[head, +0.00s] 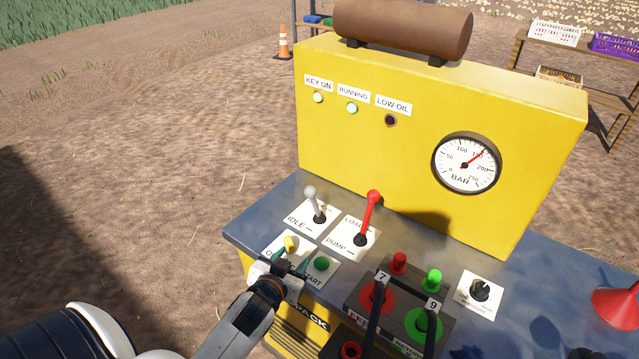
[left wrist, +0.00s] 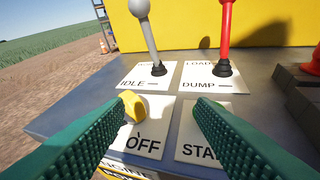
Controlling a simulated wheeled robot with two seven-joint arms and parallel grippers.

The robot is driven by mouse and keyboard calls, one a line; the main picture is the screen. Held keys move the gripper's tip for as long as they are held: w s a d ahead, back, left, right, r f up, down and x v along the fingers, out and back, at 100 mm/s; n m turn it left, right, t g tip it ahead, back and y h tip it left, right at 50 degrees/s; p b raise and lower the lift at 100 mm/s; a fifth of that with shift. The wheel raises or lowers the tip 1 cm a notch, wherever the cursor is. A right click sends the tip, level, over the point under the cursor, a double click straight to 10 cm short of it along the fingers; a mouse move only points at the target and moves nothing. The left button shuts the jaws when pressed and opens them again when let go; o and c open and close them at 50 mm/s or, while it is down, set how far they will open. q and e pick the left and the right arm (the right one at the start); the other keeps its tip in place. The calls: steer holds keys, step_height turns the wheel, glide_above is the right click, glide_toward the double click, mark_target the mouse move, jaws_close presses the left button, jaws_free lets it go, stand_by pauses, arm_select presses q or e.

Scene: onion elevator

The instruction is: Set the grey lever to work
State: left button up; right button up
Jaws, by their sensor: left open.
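The grey lever (head: 312,202) stands up from a white plate marked IDLE (head: 297,222) on the blue-grey panel top. In the left wrist view the grey lever (left wrist: 149,40) rises from a black boot, leaning slightly left, with its top cut off. The label at the plate's far end is hidden by the lever. My left gripper (head: 292,264) is open and empty, over the OFF and START plates, short of the lever. In the left wrist view its green fingers (left wrist: 166,108) are spread apart, pointing toward the levers without touching the grey one. My right gripper is out of view.
A red lever (head: 371,208) with LOAD and DUMP labels stands right of the grey one. A yellow key (head: 291,243) and green START button (head: 321,263) lie near my fingers. The yellow housing (head: 400,150) rises behind, with a gauge (head: 466,163). The green RUNNING lamp (head: 352,108) looks lit.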

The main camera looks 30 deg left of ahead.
mark_target(308, 197)
arm_select(q)
steer(key=w+a+r+t, duration=0.3)
steer(key=w+r+t, duration=0.2)
steer(key=r, duration=0.1)
steer(key=shift+m, duration=0.3)
steer(key=w, duration=0.3)
steer(key=w+a+p, duration=0.1)
steer(key=w, duration=0.3)
steer(key=w+a+p, duration=0.1)
steer(key=w, duration=0.3)
steer(key=shift+w+a, duration=0.1)
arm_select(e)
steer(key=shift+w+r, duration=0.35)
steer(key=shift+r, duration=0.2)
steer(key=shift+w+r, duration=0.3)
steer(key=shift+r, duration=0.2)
arm_select(q)
jaws_close()
